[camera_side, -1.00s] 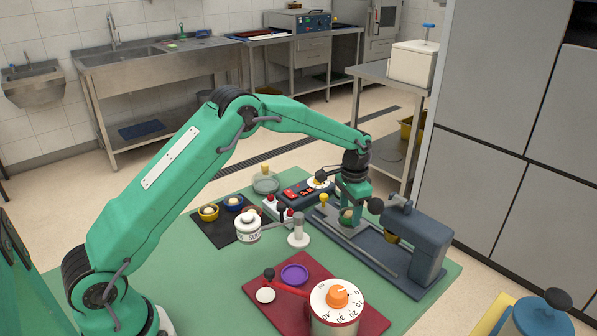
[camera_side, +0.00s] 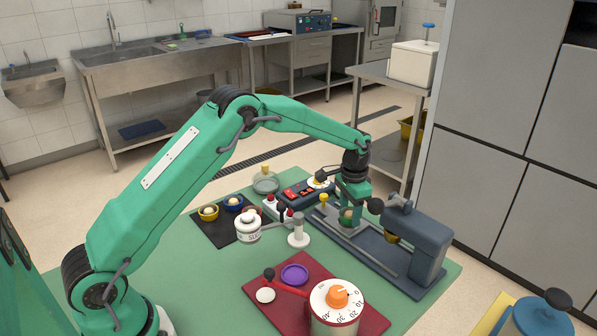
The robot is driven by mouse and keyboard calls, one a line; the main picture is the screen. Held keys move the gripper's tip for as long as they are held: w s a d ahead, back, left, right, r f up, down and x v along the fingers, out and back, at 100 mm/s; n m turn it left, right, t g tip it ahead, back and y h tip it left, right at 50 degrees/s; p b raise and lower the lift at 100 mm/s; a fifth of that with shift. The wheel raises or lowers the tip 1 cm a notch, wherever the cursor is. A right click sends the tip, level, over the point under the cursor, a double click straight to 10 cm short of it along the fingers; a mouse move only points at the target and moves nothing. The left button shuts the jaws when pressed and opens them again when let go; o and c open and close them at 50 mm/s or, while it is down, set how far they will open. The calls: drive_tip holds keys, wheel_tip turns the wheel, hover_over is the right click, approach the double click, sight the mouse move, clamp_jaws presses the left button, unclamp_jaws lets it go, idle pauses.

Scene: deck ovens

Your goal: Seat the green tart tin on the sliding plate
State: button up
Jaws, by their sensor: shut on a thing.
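My gripper (camera_side: 349,212) points down over the far end of the blue-grey press base on the right of the green mat. It is shut on the green tart tin (camera_side: 346,222), which shows as a small rounded green shape with a pale filling between the fingers. The sliding plate (camera_side: 338,228) lies under and around the tin, on the rails of the press. The fingers and arm hide much of the tin and plate, so I cannot tell whether the tin touches the plate.
The press column and head (camera_side: 418,240) stand just right of my gripper. A white jar (camera_side: 248,229) and a white post (camera_side: 298,231) stand to the left. A dial timer (camera_side: 334,315) sits in front on a red board.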

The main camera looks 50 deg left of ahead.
drive_tip(key=shift+f, duration=0.6)
drive_tip(key=o, duration=0.7)
drive_tip(key=shift+r, duration=0.2)
wheel_tip(320, 180, up, 11)
drive_tip(key=shift+f, duration=0.15)
idle(1.3)
idle(0.4)
